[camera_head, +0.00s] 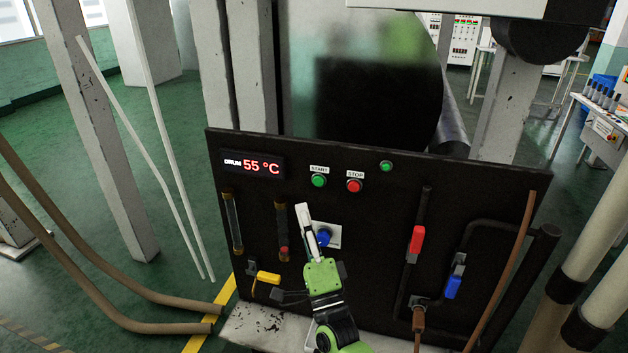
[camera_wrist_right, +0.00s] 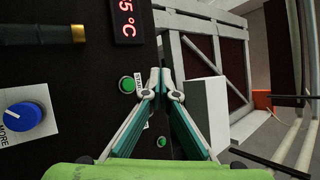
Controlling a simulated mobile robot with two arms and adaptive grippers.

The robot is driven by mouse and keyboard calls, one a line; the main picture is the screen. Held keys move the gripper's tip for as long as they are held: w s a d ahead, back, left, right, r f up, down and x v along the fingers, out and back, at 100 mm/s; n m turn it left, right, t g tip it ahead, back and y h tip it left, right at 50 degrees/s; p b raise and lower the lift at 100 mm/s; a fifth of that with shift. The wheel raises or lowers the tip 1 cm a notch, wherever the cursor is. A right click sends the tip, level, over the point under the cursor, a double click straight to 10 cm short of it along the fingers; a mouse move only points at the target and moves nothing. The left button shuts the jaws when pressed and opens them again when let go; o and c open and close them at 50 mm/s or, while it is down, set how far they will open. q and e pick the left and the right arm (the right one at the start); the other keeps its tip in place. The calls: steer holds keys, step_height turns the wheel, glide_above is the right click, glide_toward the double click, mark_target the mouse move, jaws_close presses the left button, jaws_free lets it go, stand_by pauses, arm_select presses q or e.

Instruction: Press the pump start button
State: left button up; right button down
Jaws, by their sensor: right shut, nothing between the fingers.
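The round green START button (camera_head: 318,181) is on the upper middle of the black panel, under its white label. In the right wrist view the START button (camera_wrist_right: 127,84) shows just left of the fingertips. My right gripper (camera_head: 302,208) is in front of the panel, its fingertips a little below and left of the button in the head view. Its fingers (camera_wrist_right: 165,73) are closed together with nothing between them. I cannot tell how far the tips are from the panel. My left gripper is out of view.
The red STOP button (camera_head: 354,186) is right of START, with a small green light (camera_head: 386,166) further right. A blue knob (camera_head: 324,236) is behind my gripper. A 55 °C display (camera_head: 253,165) is at upper left. Red (camera_head: 416,240) and blue (camera_head: 453,287) valve handles are at right.

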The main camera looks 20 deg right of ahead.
mark_target(319, 181)
steer(key=shift+w+d+b, duration=0.75)
steer(key=shift+w+d, duration=0.1)
steer(key=shift+w, duration=0.4)
steer(key=shift+w+d+b, duration=0.7)
steer(key=shift+w+d, duration=0.1)
steer(key=shift+w, duration=0.4)
steer(key=shift+w+d+b, duration=0.75)
steer(key=shift+w+d, duration=0.1)
steer(key=shift+w, duration=0.4)
steer(key=shift+w+d+b, duration=0.25)
steer(key=shift+w+b, duration=0.1)
steer(key=shift+b, duration=0.05)
